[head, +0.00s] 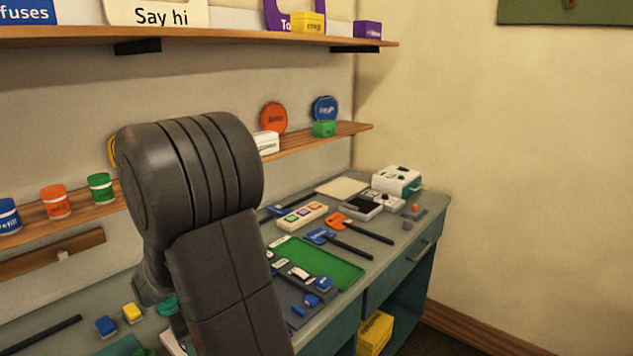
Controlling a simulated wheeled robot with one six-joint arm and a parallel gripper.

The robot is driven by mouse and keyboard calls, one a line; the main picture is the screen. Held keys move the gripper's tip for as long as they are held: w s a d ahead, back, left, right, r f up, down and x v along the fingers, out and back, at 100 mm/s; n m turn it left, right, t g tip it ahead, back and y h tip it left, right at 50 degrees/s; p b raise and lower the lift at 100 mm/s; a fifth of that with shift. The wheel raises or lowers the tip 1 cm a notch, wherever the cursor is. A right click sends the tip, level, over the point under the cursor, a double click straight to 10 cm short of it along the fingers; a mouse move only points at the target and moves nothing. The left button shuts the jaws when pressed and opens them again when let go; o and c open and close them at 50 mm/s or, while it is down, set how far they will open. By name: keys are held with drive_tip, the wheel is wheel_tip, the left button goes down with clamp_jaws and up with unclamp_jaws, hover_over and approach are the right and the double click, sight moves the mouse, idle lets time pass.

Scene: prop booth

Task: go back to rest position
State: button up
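My arm fills the left middle of the head view, with a large dark grey rounded joint at the top and a thick link running down to the bottom edge. A further part of the arm shows lower left behind it, over the workbench (393,248). My gripper's fingers cannot be made out; they are hidden behind the arm or out of frame. Whether it holds anything does not show.
The bench carries a green mat (338,270), a white device (397,181), a button panel (302,216) and blue and yellow blocks (132,313). Shelves (270,38) with jars and signs line the wall behind my arm. Floor at lower right looks clear.

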drive_tip(key=shift+m, duration=1.6)
drive_tip(key=shift+d+p, duration=0.1)
drive_tip(key=shift+p, duration=0.2)
